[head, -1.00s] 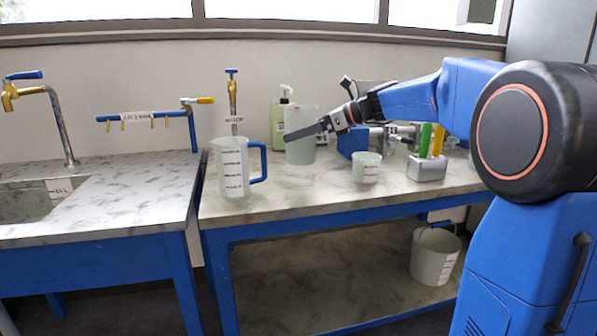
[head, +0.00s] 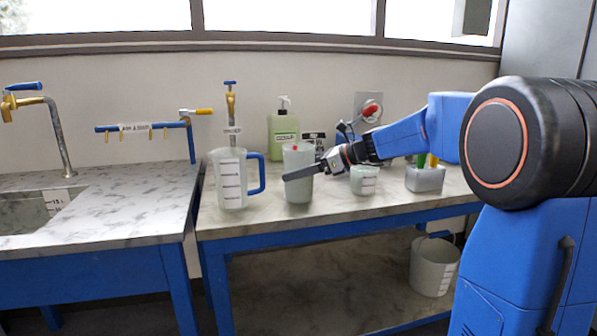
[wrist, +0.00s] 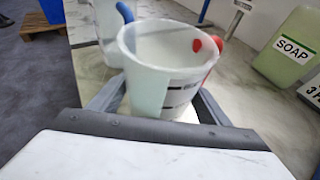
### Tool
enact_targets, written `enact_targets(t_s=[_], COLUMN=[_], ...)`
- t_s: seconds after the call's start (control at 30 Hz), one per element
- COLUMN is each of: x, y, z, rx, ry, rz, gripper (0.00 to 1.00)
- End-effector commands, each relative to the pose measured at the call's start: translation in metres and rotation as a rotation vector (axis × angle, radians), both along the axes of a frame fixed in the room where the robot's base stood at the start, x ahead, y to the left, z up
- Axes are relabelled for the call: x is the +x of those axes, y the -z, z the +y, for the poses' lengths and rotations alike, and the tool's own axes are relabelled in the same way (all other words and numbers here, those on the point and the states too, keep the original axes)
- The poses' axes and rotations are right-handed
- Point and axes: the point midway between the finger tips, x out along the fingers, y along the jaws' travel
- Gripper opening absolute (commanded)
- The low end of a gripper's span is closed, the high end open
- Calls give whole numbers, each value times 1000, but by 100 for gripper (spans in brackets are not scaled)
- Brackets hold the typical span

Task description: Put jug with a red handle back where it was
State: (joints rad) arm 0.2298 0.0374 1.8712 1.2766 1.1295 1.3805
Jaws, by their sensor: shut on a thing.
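The jug with a red handle (head: 297,190) is a translucent white vessel. My gripper (head: 304,173) is shut around its sides, one dark finger crossing its front in the head view. The jug is upright or nearly so, at or just above the marble-topped bench (head: 330,222); I cannot tell whether its base touches. In the wrist view the jug (wrist: 160,75) sits between both fingers (wrist: 158,104), with its red handle (wrist: 209,46) on the far right side. In the head view only a small red spot of the handle shows.
A larger jug with a blue handle (head: 231,185) stands close to the left. A green soap bottle (head: 283,127) is behind, and a small white beaker (head: 364,182) is to the right. A grey holder (head: 425,179) stands farther right. The bench front is clear.

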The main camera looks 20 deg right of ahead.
Motion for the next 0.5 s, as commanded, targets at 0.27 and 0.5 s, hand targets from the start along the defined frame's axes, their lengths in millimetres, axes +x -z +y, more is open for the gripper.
enact_targets(t_s=[0.27, 0.5], x=[0, 0], y=[1, 0], z=[0, 0], rx=[0, 0], ry=[0, 0], rz=[0, 0], gripper=[90, 90])
